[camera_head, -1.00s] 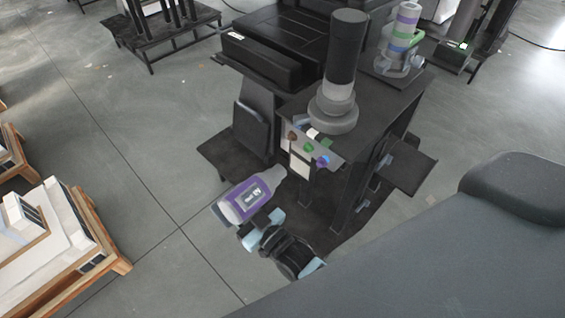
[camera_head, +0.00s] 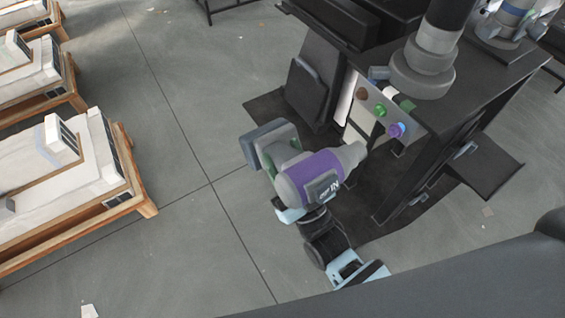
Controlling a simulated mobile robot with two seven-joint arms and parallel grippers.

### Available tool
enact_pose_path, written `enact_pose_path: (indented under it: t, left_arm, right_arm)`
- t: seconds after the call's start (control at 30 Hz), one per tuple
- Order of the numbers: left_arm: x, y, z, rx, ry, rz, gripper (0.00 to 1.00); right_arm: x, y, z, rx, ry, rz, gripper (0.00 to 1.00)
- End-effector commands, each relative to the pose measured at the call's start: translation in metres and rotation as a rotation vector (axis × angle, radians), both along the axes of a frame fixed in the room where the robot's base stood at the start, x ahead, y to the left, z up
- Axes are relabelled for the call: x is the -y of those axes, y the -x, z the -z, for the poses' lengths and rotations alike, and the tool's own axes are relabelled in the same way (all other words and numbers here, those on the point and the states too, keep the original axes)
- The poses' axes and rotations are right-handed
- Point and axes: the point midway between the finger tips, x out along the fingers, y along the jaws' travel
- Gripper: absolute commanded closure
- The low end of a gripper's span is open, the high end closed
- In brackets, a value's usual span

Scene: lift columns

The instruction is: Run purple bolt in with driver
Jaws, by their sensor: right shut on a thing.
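A purple and grey driver (camera_head: 314,172) is held in my right gripper (camera_head: 292,212), which is shut on it from below. Its grey nose points right and slightly up, toward a small plate (camera_head: 370,100) on the side of the black station. The plate carries a brown bolt (camera_head: 361,94), a green bolt (camera_head: 380,110) and a purple bolt (camera_head: 396,130) in a slanting row, purple lowest and rightmost. The nose tip appears left of and below the purple bolt, with a gap in the picture. The depth between them is hard to tell. My left gripper is not in view.
A grey-black column (camera_head: 437,45) stands on the station top. Dark base plates (camera_head: 485,178) stick out near the floor. Wooden-framed white units (camera_head: 70,165) stand at the left. The floor between them and the driver is clear.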

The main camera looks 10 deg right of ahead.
Motion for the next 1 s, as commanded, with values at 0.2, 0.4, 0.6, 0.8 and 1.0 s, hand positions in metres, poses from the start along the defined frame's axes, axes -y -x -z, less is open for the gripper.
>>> enact_pose_path:
  t: [0.2, 0.4, 0.6, 0.8, 1.0]
  left_arm:
    - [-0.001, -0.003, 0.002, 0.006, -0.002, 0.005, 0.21]
    - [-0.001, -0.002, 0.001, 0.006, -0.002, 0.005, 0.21]
    - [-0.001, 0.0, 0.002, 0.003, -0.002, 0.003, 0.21]
    - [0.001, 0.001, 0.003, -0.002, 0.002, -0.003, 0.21]
    - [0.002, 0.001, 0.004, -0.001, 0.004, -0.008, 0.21]
  right_arm:
    - [0.0, 0.001, -0.006, 0.028, -0.009, 0.001, 0.96]
    - [0.004, 0.0, -0.006, 0.028, -0.008, 0.0, 0.96]
    - [0.017, -0.005, -0.005, 0.027, -0.008, 0.0, 0.96]
    - [0.035, -0.011, -0.005, 0.027, -0.007, 0.001, 0.96]
    - [0.051, -0.017, -0.006, 0.027, -0.007, 0.001, 0.96]
